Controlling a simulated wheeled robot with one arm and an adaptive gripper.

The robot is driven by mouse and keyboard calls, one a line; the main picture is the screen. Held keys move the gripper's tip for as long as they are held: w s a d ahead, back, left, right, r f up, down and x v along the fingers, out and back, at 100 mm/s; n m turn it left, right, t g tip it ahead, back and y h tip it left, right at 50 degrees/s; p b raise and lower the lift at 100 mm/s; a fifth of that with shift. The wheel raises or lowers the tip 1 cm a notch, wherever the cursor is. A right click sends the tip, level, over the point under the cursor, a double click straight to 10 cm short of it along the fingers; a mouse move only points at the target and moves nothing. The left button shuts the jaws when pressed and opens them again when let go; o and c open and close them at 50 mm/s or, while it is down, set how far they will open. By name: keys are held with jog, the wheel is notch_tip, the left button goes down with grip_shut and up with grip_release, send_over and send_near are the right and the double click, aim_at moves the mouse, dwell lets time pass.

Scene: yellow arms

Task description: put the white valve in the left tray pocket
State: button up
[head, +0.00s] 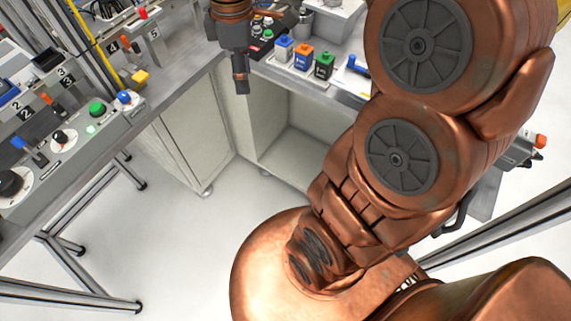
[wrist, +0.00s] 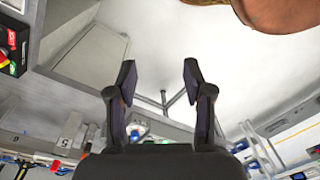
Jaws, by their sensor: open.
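My gripper shows in the wrist view (wrist: 158,78) with its two dark fingers spread wide apart and nothing between them. In the head view my gripper (head: 241,86) hangs dark and narrow at the top centre, in front of the bench and above the floor gap, apart from any object. I cannot make out a white valve or a pocketed tray in either view. My large copper arm covers much of the right of the head view and hides part of the bench there.
A workbench (head: 185,85) turns a corner behind my gripper. A control panel (head: 75,140) with knobs is at left. The floor (head: 190,250) is open.

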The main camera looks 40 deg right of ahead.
jog(key=s+a+f+m, duration=0.1)
jog(key=s+f+m, duration=0.1)
jog(key=s, duration=0.4)
jog(key=s+a+f+m, duration=0.1)
jog(key=s+f+m, duration=0.1)
jog(key=s+m, duration=0.3)
jog(key=s+a+f+m+g, duration=0.1)
jog(key=s+a+f+m, duration=0.1)
jog(key=s, duration=0.6)
jog(key=shift+f+m, duration=0.55)
jog(key=shift+m, duration=0.65)
jog(key=shift+r, duration=0.1)
